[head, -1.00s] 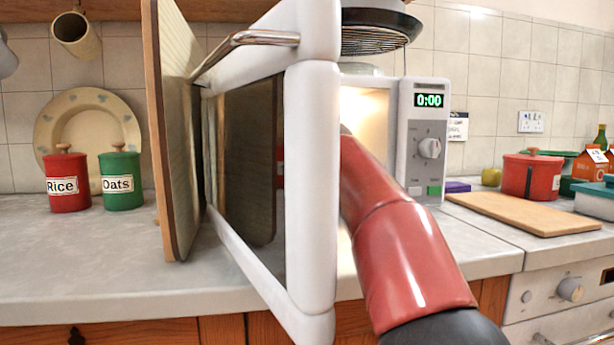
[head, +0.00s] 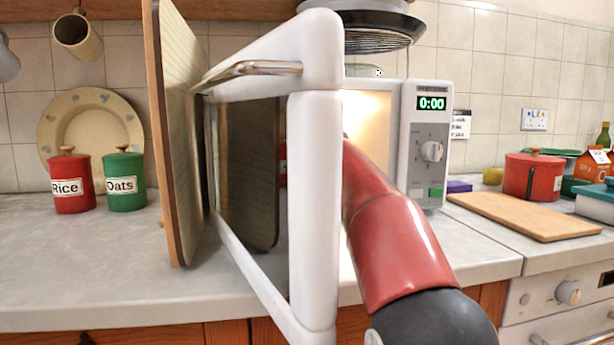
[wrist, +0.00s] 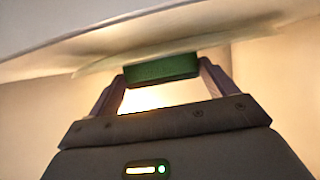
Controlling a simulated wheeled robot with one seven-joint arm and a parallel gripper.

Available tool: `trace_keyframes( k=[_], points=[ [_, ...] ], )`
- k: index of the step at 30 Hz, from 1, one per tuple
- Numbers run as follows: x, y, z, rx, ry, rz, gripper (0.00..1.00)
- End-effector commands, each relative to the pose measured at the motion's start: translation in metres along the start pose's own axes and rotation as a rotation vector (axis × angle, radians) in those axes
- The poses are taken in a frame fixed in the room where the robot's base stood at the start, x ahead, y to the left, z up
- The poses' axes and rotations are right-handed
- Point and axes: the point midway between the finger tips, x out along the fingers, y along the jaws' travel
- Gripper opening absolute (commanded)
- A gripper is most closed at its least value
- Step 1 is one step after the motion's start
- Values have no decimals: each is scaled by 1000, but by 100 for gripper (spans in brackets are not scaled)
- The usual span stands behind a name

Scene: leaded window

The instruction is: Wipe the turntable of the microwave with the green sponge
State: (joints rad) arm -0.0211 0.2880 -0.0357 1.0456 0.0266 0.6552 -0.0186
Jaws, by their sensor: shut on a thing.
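The microwave (head: 408,150) stands on the counter with its white door (head: 313,200) swung open toward me and its inside lit. My red arm reaches past the door into the cavity, so my gripper is hidden in the head view. In the wrist view my gripper (wrist: 161,72) is shut on the green sponge (wrist: 162,69), held crosswise between the two fingertips. A pale, thin-edged surface (wrist: 110,48), seemingly the turntable, crosses the top of the wrist view right by the sponge. I cannot tell whether they touch. The turntable is hidden in the head view.
A wooden board (head: 172,130) stands upright against the door's left side. Red Rice (head: 70,182) and green Oats (head: 124,180) canisters stand at left. A cutting board (head: 522,215) and a red pot (head: 532,178) lie to the right. The left front counter is clear.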

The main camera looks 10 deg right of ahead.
Motion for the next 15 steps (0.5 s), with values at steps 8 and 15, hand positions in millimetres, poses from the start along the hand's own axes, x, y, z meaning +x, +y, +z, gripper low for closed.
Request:
trace_keyframes(
  k=[8, 15],
  points=[
    [-20, -1, 13, 0, -5, 0, 51],
    [-24, -4, 13, 0, -8, -1, 51]
  ],
)
